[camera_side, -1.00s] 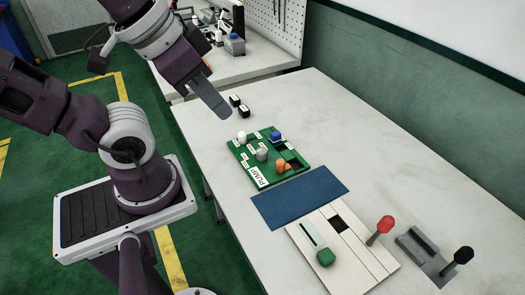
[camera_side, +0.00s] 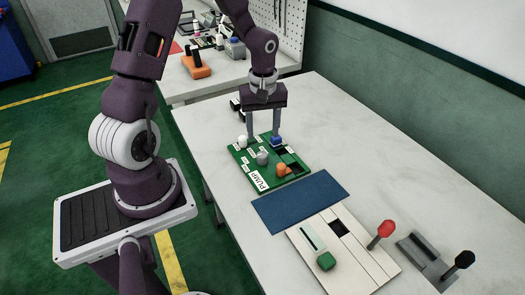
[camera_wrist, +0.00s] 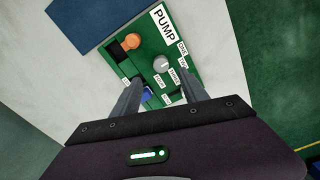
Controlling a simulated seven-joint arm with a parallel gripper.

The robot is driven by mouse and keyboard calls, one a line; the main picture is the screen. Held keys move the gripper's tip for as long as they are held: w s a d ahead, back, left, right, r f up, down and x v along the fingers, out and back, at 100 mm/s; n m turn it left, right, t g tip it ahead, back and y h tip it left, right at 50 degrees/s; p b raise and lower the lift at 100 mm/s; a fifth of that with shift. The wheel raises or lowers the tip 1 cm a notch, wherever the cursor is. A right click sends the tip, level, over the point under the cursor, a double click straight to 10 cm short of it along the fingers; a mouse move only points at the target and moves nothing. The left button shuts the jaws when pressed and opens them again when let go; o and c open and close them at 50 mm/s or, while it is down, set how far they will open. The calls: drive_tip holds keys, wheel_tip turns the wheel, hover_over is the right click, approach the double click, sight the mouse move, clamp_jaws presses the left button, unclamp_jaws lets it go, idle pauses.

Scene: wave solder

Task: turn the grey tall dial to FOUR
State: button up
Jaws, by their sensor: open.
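The grey dial (camera_side: 262,158) stands near the middle of a green panel (camera_side: 248,167) marked PUMP. It also shows in the wrist view (camera_wrist: 160,64), with small white word labels around one side. ONE, TWO and THREE are roughly readable there; the rest are too small to tell for sure. Which label the dial points to is unclear. My gripper (camera_side: 263,136) is open and empty, pointing down over the panel's far part. In the wrist view, its fingers (camera_wrist: 161,84) are spread to either side, with the dial just beyond their tips.
On the panel are a blue knob (camera_side: 277,139), an orange knob (camera_side: 281,170) and a white knob (camera_side: 242,141). The blue one is close to a fingertip. A blue mat (camera_side: 300,199), a pale board (camera_side: 365,252) and a red-topped lever (camera_side: 385,228) lie nearer.

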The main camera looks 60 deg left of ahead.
sight(262, 154)
drive_tip(key=shift+n, duration=0.3)
wheel_tip(262, 154, down, 8)
drive_tip(key=shift+a+f, duration=0.1)
drive_tip(key=shift+f, duration=0.05)
clamp_jaws()
